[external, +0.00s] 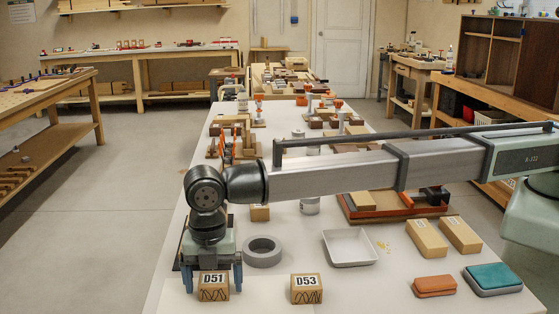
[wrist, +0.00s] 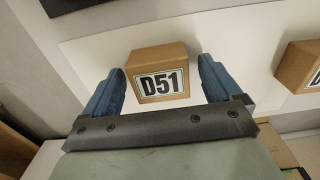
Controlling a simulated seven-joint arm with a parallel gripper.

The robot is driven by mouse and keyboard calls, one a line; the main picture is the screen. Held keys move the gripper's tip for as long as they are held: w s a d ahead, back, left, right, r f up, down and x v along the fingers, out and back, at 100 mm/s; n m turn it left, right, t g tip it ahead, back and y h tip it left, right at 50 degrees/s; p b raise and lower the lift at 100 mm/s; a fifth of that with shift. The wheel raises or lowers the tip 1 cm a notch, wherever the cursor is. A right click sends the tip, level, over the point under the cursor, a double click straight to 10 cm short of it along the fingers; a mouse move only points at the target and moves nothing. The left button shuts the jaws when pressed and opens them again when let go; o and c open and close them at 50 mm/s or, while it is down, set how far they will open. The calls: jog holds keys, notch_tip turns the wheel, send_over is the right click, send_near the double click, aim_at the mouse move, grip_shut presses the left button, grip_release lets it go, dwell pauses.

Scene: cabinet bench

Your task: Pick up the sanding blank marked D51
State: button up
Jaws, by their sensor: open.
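The sanding blank marked D51 (external: 213,287) is a small tan wooden block with a white label, near the front left of the white bench. In the wrist view the D51 blank (wrist: 160,76) lies between my two blue fingers, toward their tips, with a gap on each side. My gripper (external: 222,281) is open and points down at the blank; the wrist view also shows my gripper (wrist: 158,75) open. A similar blank marked D53 (external: 306,289) stands to the right, and part of it shows at the right edge of the wrist view (wrist: 300,66).
A grey tape roll (external: 263,252) lies behind the blanks. A white tray (external: 349,247), plain wooden blocks (external: 426,240), an orange block (external: 434,286) and a teal block (external: 493,279) are to the right. The bench (external: 165,270) ends just left of my gripper.

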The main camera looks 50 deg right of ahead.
jog(key=shift+f, duration=0.25)
jog(key=c, duration=1.1)
